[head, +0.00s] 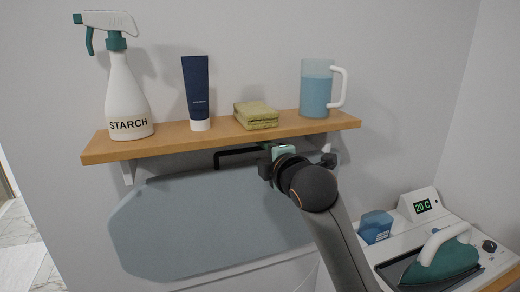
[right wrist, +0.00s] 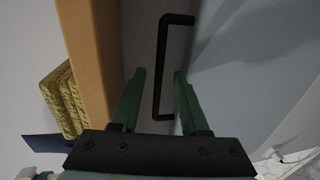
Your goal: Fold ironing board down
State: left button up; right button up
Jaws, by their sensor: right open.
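The grey-blue ironing board (head: 205,222) stands near upright against the wall under the shelf. It also shows in the right wrist view (right wrist: 235,60). Its black bar handle (head: 238,151) is at the board's top edge, just below the shelf, partly hidden by my right gripper. My right gripper (head: 283,152) is at the right part of this handle. In the right wrist view the open green fingers (right wrist: 158,74) lie on either side of the handle's long bar (right wrist: 161,65). I cannot tell whether the bar is inside the jaws or just beyond the tips. My left gripper is not in view.
A wooden shelf (head: 220,138) runs close above the handle. It holds a starch spray bottle (head: 126,95), a blue tube (head: 197,90), a folded sponge cloth (head: 256,115) and a jug (head: 316,90). At lower right, an iron (head: 448,262) and a blue container (head: 375,227) sit on a counter.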

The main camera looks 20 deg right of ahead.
jog(key=shift+w+f, duration=0.1)
jog(key=shift+w, duration=0.8)
grip_shut()
dwell(0.9)
